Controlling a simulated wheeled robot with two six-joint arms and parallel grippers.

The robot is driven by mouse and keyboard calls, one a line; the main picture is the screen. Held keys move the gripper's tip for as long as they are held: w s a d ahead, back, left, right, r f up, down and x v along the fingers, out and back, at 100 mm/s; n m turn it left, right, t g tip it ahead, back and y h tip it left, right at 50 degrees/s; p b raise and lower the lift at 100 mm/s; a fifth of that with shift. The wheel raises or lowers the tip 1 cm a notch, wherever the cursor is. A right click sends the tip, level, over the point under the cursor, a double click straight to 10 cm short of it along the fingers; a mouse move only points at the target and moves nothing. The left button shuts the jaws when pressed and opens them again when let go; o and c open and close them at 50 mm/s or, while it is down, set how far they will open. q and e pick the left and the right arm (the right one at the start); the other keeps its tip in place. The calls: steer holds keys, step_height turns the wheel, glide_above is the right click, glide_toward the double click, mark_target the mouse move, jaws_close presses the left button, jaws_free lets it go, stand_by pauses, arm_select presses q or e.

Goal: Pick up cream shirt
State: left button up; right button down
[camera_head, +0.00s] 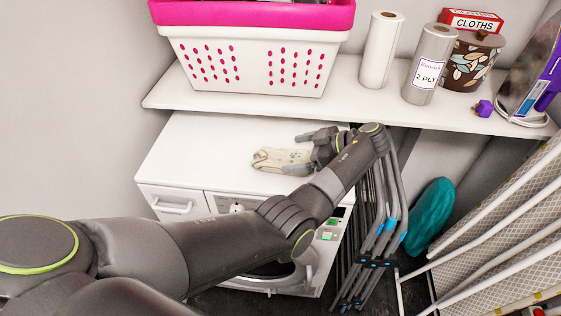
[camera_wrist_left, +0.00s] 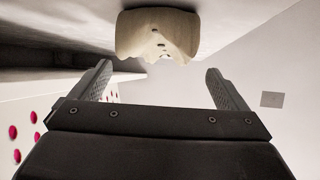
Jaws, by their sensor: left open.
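The cream shirt (camera_head: 279,160) lies bunched on the white top of the dryer (camera_head: 215,150), under the shelf. My left arm reaches across from the left, and my left gripper (camera_head: 298,153) is at the shirt's right side, low over the dryer top. In the left wrist view the left gripper (camera_wrist_left: 158,70) has its two fingers wide apart with nothing between them. The shirt (camera_wrist_left: 157,34) shows beyond the fingertips there, roughly centred between them. Whether a finger touches it I cannot tell. My right gripper is in neither view.
A white shelf (camera_head: 240,106) overhangs the dryer's back, carrying a pink-rimmed basket (camera_head: 250,60), paper rolls (camera_head: 381,50), a patterned pot (camera_head: 472,65) and a red cloths box (camera_head: 471,19). A folded rack (camera_head: 375,225) stands right of the dryer. The dryer top's left side is clear.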

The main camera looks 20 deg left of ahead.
arm_select(q)
steer(key=p+x, duration=0.1)
steer(key=x, duration=0.3)
steer(key=shift+a+f, duration=0.1)
steer(key=shift+f, duration=0.05)
steer(key=shift+c, duration=1.4)
steer(key=c, duration=0.8)
steer(key=shift+c, duration=0.2)
steer(key=shift+r+p, duration=0.8)
steer(key=shift+r, duration=0.1)
steer(key=shift+c, duration=0.2)
step_height(320, 180, up, 14)
steer(key=p, duration=1.1)
step_height(320, 180, up, 12)
steer(key=p, duration=1.1)
glide_above(286, 155)
steer(key=shift+a, duration=0.1)
steer(key=shift+s, duration=0.1)
